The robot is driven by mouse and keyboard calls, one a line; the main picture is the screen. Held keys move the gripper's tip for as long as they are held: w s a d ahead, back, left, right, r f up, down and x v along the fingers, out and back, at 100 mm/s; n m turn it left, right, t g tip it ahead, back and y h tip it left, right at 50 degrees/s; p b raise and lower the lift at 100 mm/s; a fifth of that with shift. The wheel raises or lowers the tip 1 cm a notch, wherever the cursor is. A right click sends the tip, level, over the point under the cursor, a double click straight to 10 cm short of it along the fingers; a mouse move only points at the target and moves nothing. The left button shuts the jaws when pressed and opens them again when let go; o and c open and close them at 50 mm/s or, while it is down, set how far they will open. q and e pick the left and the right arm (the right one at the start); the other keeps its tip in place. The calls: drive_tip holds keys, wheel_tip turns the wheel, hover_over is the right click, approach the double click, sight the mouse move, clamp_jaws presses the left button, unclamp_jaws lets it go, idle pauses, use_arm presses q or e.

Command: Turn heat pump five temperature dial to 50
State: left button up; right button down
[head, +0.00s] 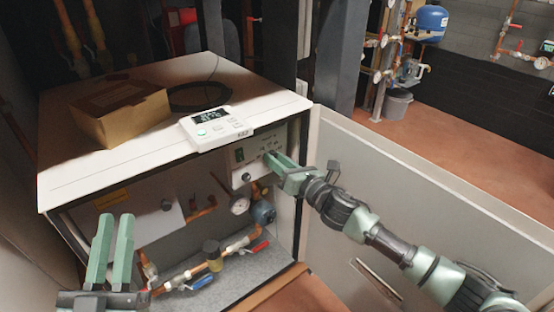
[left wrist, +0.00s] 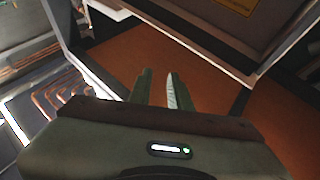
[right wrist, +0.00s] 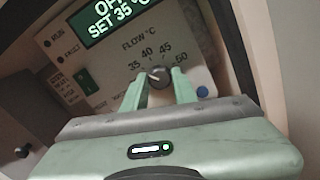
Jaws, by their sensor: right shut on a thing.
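The heat pump's control panel (head: 240,153) sits inside the open cabinet. My right gripper (right wrist: 159,80) is shut on the dial, one finger on each side; the dial's pointer is too small to read. In the head view, my right gripper (head: 271,158) reaches the panel from the right. My left gripper (head: 111,222) is empty, fingers slightly apart, in front of the cabinet.
A white thermostat (head: 212,129) and a cardboard box (head: 115,112) lie on the cabinet top (head: 75,165). The open door (head: 400,205) stands to the right, behind my right arm. Pipes, a gauge (head: 240,205) and valves fill the lower cabinet. A green switch (right wrist: 87,82) is left of the dial.

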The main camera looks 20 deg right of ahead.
use_arm(q)
wheel_tip(320, 180, down, 16)
drive_tip(key=a+g+y+p, duration=0.3)
drive_tip(key=g+p, duration=0.1)
drive_tip(key=g, duration=0.6)
drive_tip(key=s+a+f+g+y+p, duration=0.1)
drive_tip(key=s+a+f+g+p, duration=0.15)
drive_tip(key=s, duration=0.25)
drive_tip(key=s+a+f+n+g+y+p, duration=0.1)
drive_tip(key=s+f+g, duration=0.2)
drive_tip(key=s+g, duration=0.15)
drive_tip(key=s+a+f+g+y+p, duration=0.1)
drive_tip(key=s+f+g+p, duration=0.1)
drive_tip(key=s, duration=0.4)
wheel_tip(320, 180, down, 16)
drive_tip(key=g+p, duration=0.1)
drive_tip(key=p, duration=0.3)
drive_tip(key=shift+w+f, duration=0.15)
drive_tip(key=shift+w, duration=0.1)
use_arm(e)
drive_tip(key=shift+r+m, duration=0.15)
drive_tip(key=shift+m, duration=11.55)
